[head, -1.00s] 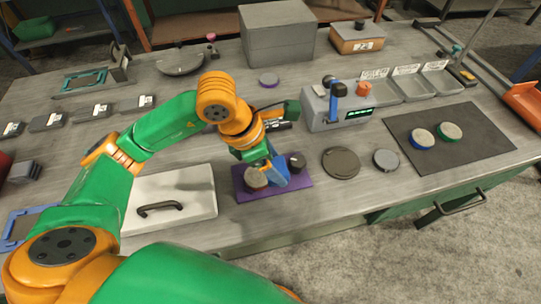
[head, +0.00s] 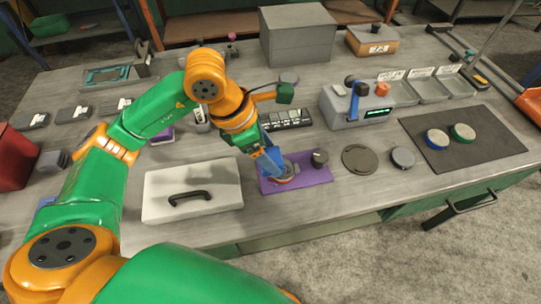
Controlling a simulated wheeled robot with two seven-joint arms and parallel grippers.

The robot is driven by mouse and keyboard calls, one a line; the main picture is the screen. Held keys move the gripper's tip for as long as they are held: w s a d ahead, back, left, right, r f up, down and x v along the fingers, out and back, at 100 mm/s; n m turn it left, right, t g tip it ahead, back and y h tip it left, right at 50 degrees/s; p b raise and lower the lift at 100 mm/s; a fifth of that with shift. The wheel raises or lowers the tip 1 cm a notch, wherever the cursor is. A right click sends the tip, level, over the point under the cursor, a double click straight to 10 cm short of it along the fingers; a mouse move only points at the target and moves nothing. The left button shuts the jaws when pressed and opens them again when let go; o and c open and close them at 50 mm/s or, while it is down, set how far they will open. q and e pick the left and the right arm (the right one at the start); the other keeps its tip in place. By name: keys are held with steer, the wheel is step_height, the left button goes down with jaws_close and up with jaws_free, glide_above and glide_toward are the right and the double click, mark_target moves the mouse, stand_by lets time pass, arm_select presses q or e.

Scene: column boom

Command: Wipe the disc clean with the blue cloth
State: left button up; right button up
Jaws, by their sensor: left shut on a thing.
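A disc (head: 285,179) with a pale top and an orange-red rim lies on the purple mat (head: 318,174). My left gripper (head: 273,166) reaches down over it and is shut on a blue piece that appears to be the blue cloth (head: 271,162). The blue piece overlaps the disc's left side in the head view. I cannot tell whether it touches the disc. The gripper hides part of the disc, and its top is too small to judge for dirt. My right gripper is not in view.
A dark knob (head: 320,157) stands on the mat, right of the disc. A round grey plate (head: 360,159) and a small grey disc (head: 402,157) lie to the right. A grey device (head: 350,109) stands behind.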

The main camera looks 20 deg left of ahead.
arm_select(q)
step_height(320, 180, up, 2)
steer(key=shift+d+p, duration=0.1)
steer(key=shift+p, duration=0.4)
steer(key=shift+a+r+p, duration=0.2)
steer(key=shift+r+p, duration=0.55)
steer(key=shift+r, duration=0.55)
steer(key=shift+d, duration=0.15)
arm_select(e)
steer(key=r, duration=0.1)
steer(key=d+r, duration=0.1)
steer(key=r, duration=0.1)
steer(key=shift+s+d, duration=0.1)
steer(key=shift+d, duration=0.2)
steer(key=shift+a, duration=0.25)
